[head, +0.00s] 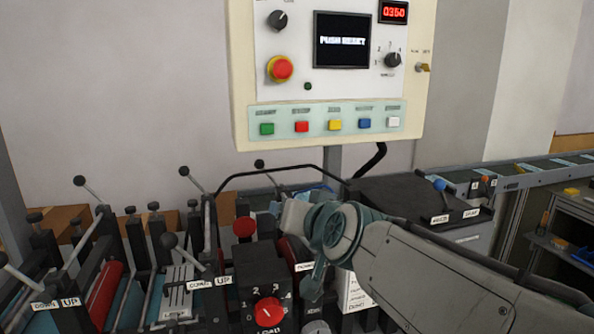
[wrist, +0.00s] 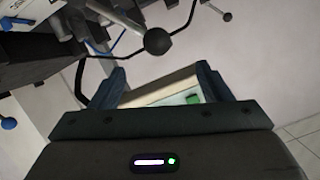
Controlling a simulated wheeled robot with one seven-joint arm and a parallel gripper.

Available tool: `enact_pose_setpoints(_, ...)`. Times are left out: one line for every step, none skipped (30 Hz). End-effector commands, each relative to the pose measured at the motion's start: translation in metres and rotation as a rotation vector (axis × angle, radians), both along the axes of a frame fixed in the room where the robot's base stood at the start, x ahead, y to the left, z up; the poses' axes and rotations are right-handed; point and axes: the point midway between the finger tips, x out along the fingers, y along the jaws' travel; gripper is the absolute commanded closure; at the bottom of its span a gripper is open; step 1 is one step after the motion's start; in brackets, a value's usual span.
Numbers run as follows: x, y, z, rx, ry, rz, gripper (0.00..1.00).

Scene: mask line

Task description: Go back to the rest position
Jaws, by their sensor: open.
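My gripper (wrist: 163,78) is open in the wrist view, with its two dark blue fingers apart and nothing held between them. Through the gap I see the cream edge of the control panel (wrist: 165,88) and a green button (wrist: 192,99), some way beyond the fingers. In the head view my grey arm reaches in from the lower right. Its wrist is over the machine, below the control panel (head: 240,70). The fingers cannot be made out clearly there.
The panel screen (head: 341,40) reads "PUSH RESET", with a red emergency button (head: 280,69) and coloured buttons below. Levers and the black block with a red dial (head: 268,312) crowd the left and front. A black bent bar (head: 270,168) runs behind my wrist. A conveyor (head: 540,172) stands right.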

Motion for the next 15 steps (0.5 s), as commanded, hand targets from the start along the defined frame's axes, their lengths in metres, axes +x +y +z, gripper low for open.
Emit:
enact_pose_setpoints(-0.012,-0.015,-0.026,-0.054,0.079,0.007,0.29)
enact_pose_setpoints(-0.020,-0.023,-0.042,-0.086,0.132,0.011,0.29)
enact_pose_setpoints(-0.032,-0.035,-0.063,-0.127,0.203,0.016,0.29)
enact_pose_setpoints(-0.041,-0.044,-0.079,-0.159,0.259,0.018,0.29)
enact_pose_setpoints(-0.052,-0.053,-0.093,-0.188,0.314,0.018,0.29)
enact_pose_setpoints(-0.067,-0.066,-0.113,-0.224,0.391,0.017,0.29)
enact_pose_setpoints(-0.079,-0.075,-0.126,-0.252,0.448,0.014,0.29)
enact_pose_setpoints(-0.091,-0.085,-0.139,-0.276,0.503,0.009,0.29)
enact_pose_setpoints(-0.107,-0.097,-0.154,-0.308,0.573,0.004,0.29)
enact_pose_setpoints(-0.118,-0.105,-0.164,-0.329,0.622,-0.001,0.29)
enact_pose_setpoints(-0.129,-0.113,-0.172,-0.346,0.667,-0.006,0.29)
enact_pose_setpoints(-0.142,-0.121,-0.182,-0.367,0.721,-0.013,0.29)
enact_pose_setpoints(-0.150,-0.127,-0.188,-0.378,0.756,-0.019,0.29)
enact_pose_setpoints(-0.158,-0.132,-0.193,-0.391,0.787,-0.023,0.29)
enact_pose_setpoints(-0.166,-0.137,-0.197,-0.403,0.818,-0.027,0.29)
